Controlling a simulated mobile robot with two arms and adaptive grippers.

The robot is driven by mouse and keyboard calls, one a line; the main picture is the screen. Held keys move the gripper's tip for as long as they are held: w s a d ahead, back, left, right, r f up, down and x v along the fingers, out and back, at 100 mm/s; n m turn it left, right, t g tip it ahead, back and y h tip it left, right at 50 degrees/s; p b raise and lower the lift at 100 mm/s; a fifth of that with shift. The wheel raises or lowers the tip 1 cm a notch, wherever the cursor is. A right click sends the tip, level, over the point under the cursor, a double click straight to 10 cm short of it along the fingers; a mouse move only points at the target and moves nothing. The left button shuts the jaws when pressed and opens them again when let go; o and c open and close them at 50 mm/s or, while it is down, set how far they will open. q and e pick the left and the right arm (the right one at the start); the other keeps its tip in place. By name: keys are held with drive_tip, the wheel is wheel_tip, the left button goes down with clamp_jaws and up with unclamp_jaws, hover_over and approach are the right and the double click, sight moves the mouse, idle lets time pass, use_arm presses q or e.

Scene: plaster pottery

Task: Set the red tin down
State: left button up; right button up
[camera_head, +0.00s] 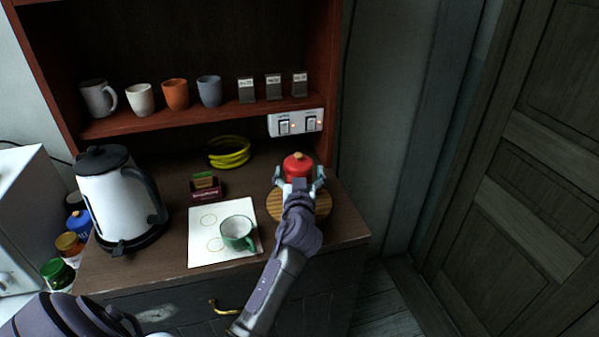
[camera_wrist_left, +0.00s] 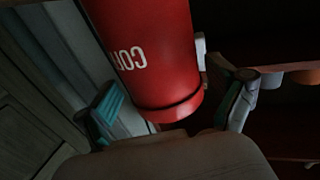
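The red tin (camera_head: 298,168), with a tan knob on its lid, stands upright at the round wooden board (camera_head: 322,204) on the right end of the counter. Its base is hidden behind my gripper in the head view. My left gripper (camera_head: 298,178) is around the tin, one finger on each side. In the left wrist view the red tin (camera_wrist_left: 150,60) with white lettering lies between the spread fingers of the left gripper (camera_wrist_left: 172,108), with gaps at both sides, so the gripper looks open. My right gripper is not in view.
A green mug (camera_head: 238,233) sits on a white sheet (camera_head: 205,250) left of my arm. A shelf (camera_head: 190,119) with cups overhangs the back.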

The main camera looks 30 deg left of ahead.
use_arm(q)
drive_tip(key=shift+w+a+f, duration=0.1)
drive_tip(key=shift+w+a, duration=0.05)
drive_tip(key=shift+s+d+f, duration=0.1)
drive_tip(key=shift+s+d, duration=0.15)
drive_tip(key=shift+s, duration=0.15)
drive_tip(key=b+v, duration=0.3)
drive_tip(key=v, duration=0.8)
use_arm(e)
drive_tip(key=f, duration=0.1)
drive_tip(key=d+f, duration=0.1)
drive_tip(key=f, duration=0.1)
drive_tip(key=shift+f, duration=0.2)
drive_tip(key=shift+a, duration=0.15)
